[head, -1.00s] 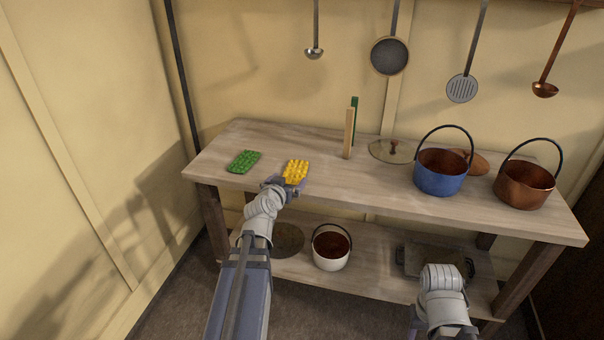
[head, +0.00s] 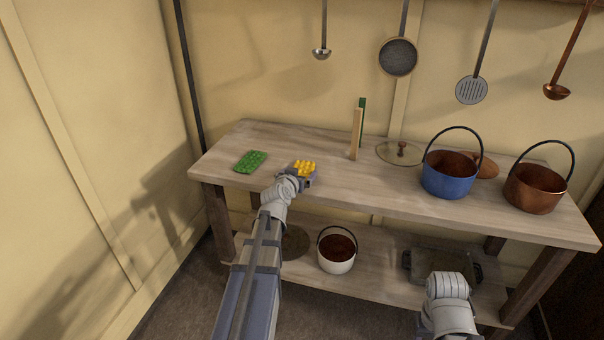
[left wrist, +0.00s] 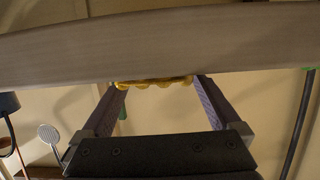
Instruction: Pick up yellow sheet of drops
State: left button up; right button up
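The yellow sheet of drops (head: 305,168) lies on the left part of the wooden table. It also shows edge-on in the left wrist view (left wrist: 155,83), between the fingertips. My left gripper (head: 301,178) is low over the tabletop at the sheet's near side and hides its near part. In the left wrist view the gripper (left wrist: 156,86) is open, with one finger at each side of the sheet. Whether the fingers touch it I cannot tell. My right arm is at the lower right of the head view; its gripper does not show.
A green sheet of drops (head: 250,161) lies left of the yellow one. An upright board (head: 355,135), a glass lid (head: 397,153), a blue pot (head: 447,180) and a copper pot (head: 533,192) stand to the right. A white pot (head: 337,252) is on the lower shelf.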

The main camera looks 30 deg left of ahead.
aim_at(300, 174)
pick_arm(q)
jog(key=c, duration=1.1)
jog(key=shift+r, duration=0.1)
notch_tip(300, 174, up, 10)
jog(key=p, duration=1)
